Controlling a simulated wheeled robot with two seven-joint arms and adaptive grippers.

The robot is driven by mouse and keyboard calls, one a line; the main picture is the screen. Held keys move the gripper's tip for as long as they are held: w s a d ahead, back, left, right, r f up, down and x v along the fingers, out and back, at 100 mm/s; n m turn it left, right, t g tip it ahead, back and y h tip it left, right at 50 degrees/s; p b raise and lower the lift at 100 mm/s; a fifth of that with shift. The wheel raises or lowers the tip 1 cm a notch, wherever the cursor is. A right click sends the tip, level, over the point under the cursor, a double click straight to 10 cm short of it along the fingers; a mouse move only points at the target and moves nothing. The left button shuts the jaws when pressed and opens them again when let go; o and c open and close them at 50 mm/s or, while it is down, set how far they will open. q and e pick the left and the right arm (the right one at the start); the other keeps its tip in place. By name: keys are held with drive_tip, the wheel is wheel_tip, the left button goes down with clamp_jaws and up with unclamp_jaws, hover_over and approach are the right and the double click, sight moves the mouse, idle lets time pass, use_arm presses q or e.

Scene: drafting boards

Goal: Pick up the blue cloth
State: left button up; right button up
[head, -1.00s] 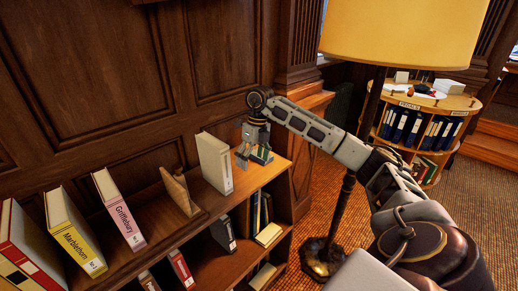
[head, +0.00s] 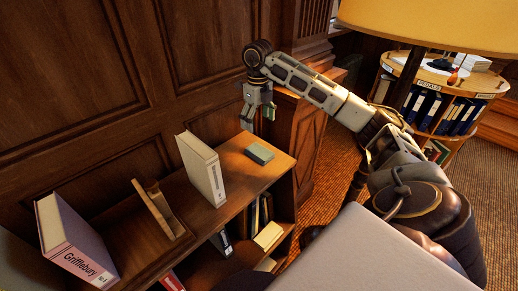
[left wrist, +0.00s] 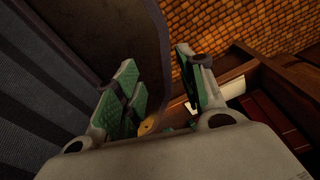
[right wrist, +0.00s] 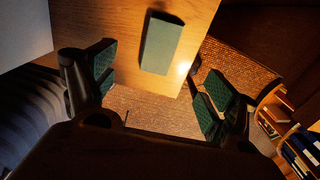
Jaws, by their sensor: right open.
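The blue cloth (head: 259,153) is a small folded, grey-blue block lying flat near the right end of the wooden shelf top. It also shows in the right wrist view (right wrist: 162,44), near the top edge. My right gripper (head: 257,114) is above and beyond the cloth in the head view, apart from it. In the right wrist view its green-padded fingers are spread with nothing between them. My left gripper (left wrist: 163,88) shows only in its wrist view. Its fingers are apart, with a dark curved panel passing behind or between them; I cannot tell which.
A white book (head: 203,168) stands left of the cloth, then a wooden bookend (head: 158,209) and a pink book (head: 72,243). A lamp with a yellow shade (head: 430,22) stands right. A round binder shelf (head: 440,80) is behind it. Dark wall panelling backs the shelf.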

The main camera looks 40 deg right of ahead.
hover_over(259, 151)
wheel_tip(259, 151, down, 7)
drive_tip(key=shift+w+a+p, duration=0.1)
drive_tip(key=shift+p, duration=0.2)
drive_tip(key=shift+f, duration=0.55)
use_arm(q)
drive_tip(key=shift+s+r, duration=0.2)
drive_tip(key=shift+r, duration=0.05)
use_arm(e)
drive_tip(key=shift+f, duration=0.1)
use_arm(q)
drive_tip(key=shift+a, duration=0.1)
use_arm(e)
drive_tip(key=shift+f, duration=0.1)
drive_tip(key=shift+d+f+p, duration=0.2)
drive_tip(key=shift+f+p, duration=0.3)
drive_tip(key=shift+f, duration=0.75)
use_arm(q)
drive_tip(key=shift+r, duration=0.65)
use_arm(e)
drive_tip(key=shift+f, duration=1.25)
